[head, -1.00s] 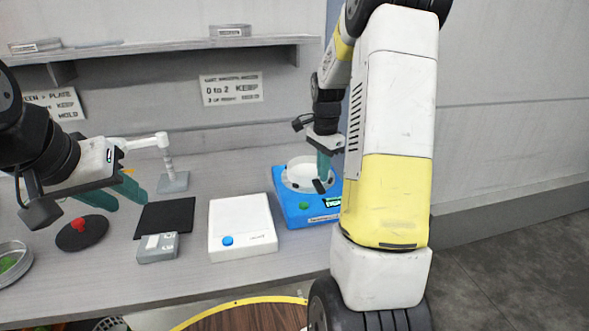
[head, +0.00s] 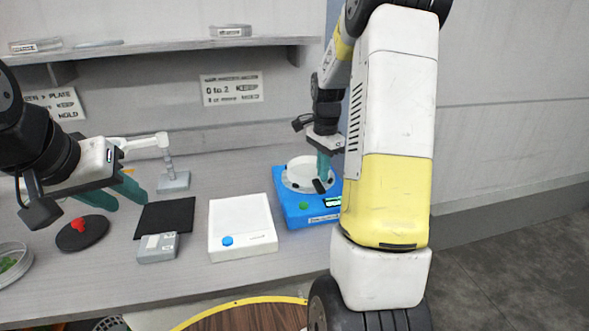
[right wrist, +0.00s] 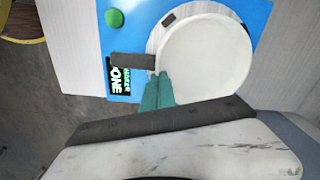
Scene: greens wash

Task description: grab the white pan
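The white pan (head: 303,172) is a shallow round dish on the blue device (head: 290,207), right of the table's middle. It also shows from above in the right wrist view (right wrist: 208,55), with a dark bar like a handle (right wrist: 132,61) at its edge. My right gripper (head: 323,168) points down at the pan's near rim. Its teal fingers (right wrist: 158,92) are close together at the rim, beside the dark bar, and look shut on it. The fingers hide the exact contact. My left gripper (head: 120,192) is open and empty over the left of the table.
A white box with a blue button (head: 240,220) stands left of the blue device. A black mat (head: 168,215), a small grey box (head: 158,248), a black disc with a red knob (head: 82,235) and a dish of greens (head: 12,262) lie further left. A shelf (head: 170,46) runs behind.

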